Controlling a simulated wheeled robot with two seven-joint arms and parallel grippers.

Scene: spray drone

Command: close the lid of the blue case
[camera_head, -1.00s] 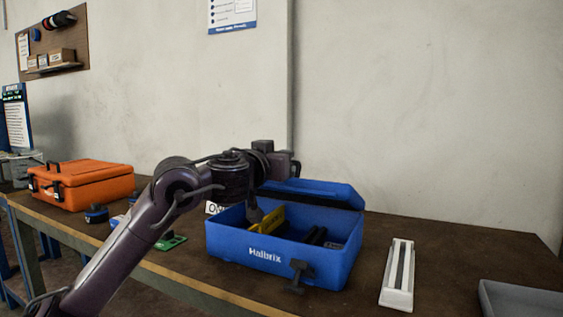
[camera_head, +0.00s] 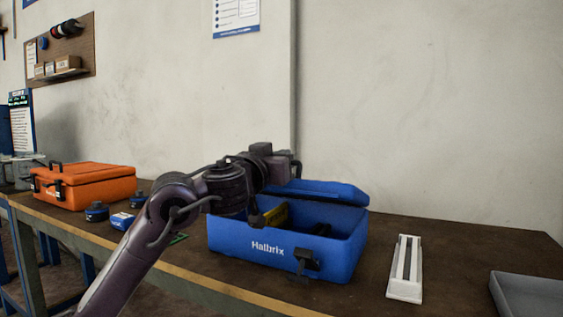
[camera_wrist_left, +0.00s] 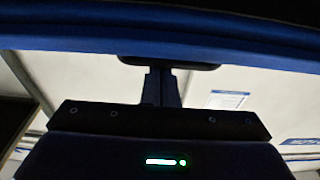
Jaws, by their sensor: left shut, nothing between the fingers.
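The blue case (camera_head: 235,237) stands on the workbench with its lid (camera_head: 325,191) open, raised at the back side. A dark latch (camera_head: 307,260) hangs on its front. A yellow item (camera_head: 277,215) and dark items sit inside, partly hidden by my arm. My left gripper (camera_head: 296,168) is shut and empty, above the case near the left part of the lid. In the left wrist view, the shut fingers (camera_wrist_left: 168,64) are just below a blue edge (camera_wrist_left: 160,44), which looks like the lid's. I cannot tell if they touch it. My right gripper is not in view.
An orange case (camera_head: 85,186) and small blue-and-black items (camera_head: 97,211) lie to the left. A white slotted holder (camera_head: 406,268) and a grey tray (camera_head: 530,296) are on the right. The wall stands close behind the workbench (camera_head: 460,240).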

